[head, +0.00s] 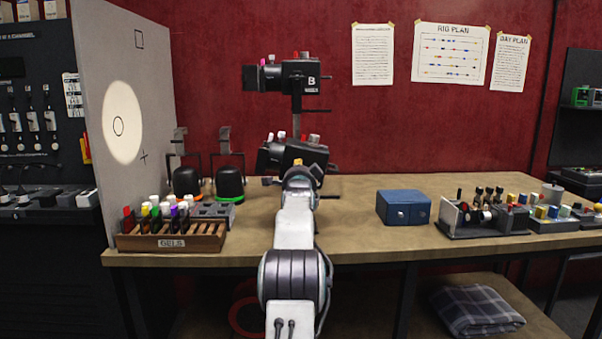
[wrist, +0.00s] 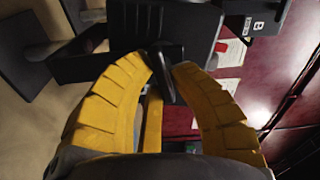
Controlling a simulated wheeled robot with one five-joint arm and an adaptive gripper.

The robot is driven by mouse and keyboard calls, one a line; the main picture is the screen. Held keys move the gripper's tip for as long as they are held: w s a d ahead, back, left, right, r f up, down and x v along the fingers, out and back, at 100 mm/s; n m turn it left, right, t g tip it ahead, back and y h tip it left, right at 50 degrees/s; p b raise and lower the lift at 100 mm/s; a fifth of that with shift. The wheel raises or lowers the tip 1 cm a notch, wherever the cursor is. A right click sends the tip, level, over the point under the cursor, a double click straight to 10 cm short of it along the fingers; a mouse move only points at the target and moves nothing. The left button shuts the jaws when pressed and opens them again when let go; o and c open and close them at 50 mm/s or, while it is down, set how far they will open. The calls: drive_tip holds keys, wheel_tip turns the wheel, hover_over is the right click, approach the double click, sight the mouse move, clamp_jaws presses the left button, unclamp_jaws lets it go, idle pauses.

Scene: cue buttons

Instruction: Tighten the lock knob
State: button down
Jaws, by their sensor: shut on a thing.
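Two black lamp units stand on one post at the back of the bench. The upper lamp (head: 291,77) bears a white letter B. The lower lamp (head: 272,157) is tilted and partly hidden behind my arm. My gripper (head: 297,166) is at the lower lamp's front. In the wrist view, my gripper's yellow fingers (wrist: 163,72) are closed around a dark, narrow part (wrist: 166,85) that looks like the lock knob. It sits beside a dark lamp panel (wrist: 138,38). How tight it is cannot be seen.
A blue box (head: 404,207) and control boxes (head: 482,219) are at right. Bench between the arm and blue box is clear.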

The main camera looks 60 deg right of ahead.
drive_tip(key=shift+w+f+m, duration=0.1)
drive_tip(key=shift+f+m, duration=0.05)
drive_tip(key=shift+m, duration=0.65)
drive_tip(key=c, duration=1.1)
unclamp_jaws()
drive_tip(key=shift+a, duration=0.1)
drive_tip(key=shift+v, duration=5.95)
